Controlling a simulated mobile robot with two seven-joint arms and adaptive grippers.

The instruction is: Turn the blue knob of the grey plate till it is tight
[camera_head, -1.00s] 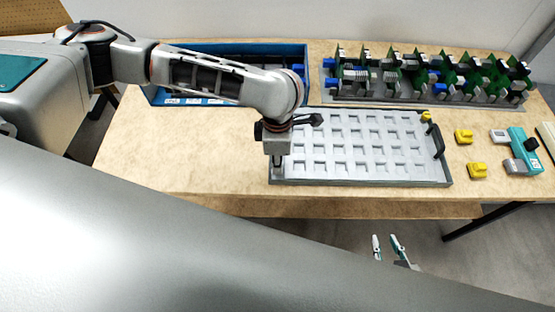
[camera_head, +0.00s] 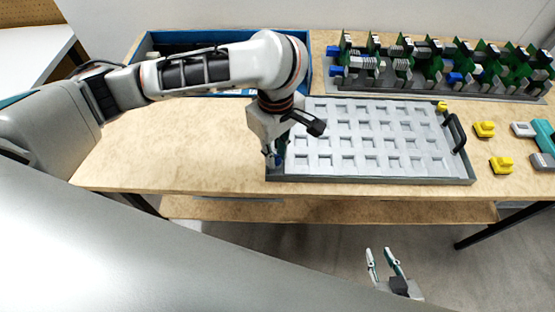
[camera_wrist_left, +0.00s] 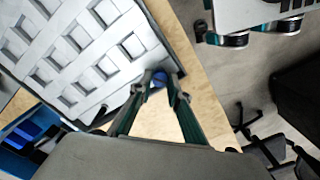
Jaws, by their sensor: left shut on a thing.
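The grey plate (camera_head: 370,138), a light panel with rows of square pockets in a dark frame, lies flat on the table; it also shows in the left wrist view (camera_wrist_left: 82,45). The blue knob (camera_wrist_left: 159,79) is at the plate's corner in the left wrist view. My left gripper (camera_wrist_left: 160,84) has its two fingers on either side of the knob and is shut on it. In the head view the left gripper (camera_head: 275,162) points down at the plate's front left corner, largely hiding the knob. My right gripper (camera_head: 380,252) is open and empty, below the table's front edge.
A blue bin (camera_head: 152,93) stands behind my left arm. A rack (camera_head: 430,92) with green boards is at the back right. Yellow pieces (camera_head: 484,129) and a teal tool (camera_head: 543,137) lie right of the plate. Table left of the plate is clear.

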